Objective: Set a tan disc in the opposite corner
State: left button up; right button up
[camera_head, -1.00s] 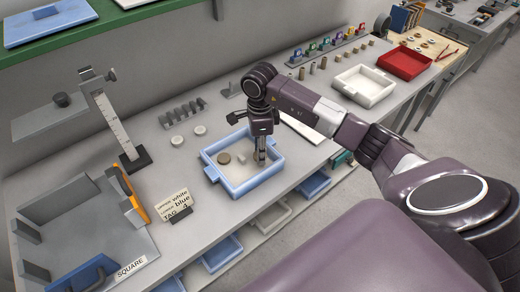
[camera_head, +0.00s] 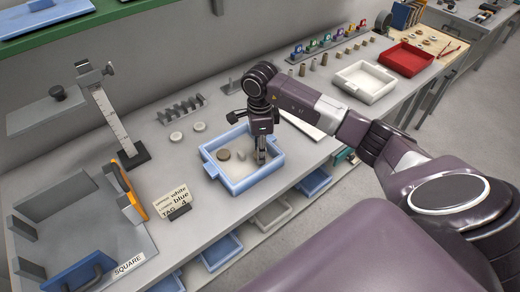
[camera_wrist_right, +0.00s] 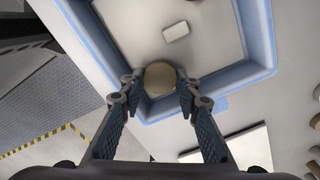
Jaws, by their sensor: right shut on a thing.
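The blue-rimmed tray (camera_head: 236,186) stands on the grey bench, and part of its rim shows in the right wrist view (camera_wrist_right: 259,38). My right gripper (camera_head: 261,158) points down into the tray's right side. In the right wrist view, my right gripper (camera_wrist_right: 159,82) is shut on a round tan disc (camera_wrist_right: 160,76) near a tray corner. The fingers hide this disc in the head view. A darker brown disc (camera_head: 223,155) lies at the tray's left, and a small pale block (camera_head: 241,154) near its middle also shows in the wrist view (camera_wrist_right: 176,32). My left gripper is out of view.
Two pale discs (camera_head: 176,136) lie behind the tray, near a grey rack (camera_head: 182,110). A tag card (camera_head: 173,198) stands left of the tray. A white tray (camera_head: 365,82) and a red tray (camera_head: 405,62) are farther right.

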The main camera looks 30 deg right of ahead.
jog(key=shift+f+b, duration=0.35)
jog(key=shift+f, duration=0.3)
jog(key=shift+f, duration=0.2)
jog(key=o, duration=1.2)
jog(key=shift+c, duration=0.2)
notch_tip(320, 180, up, 12)
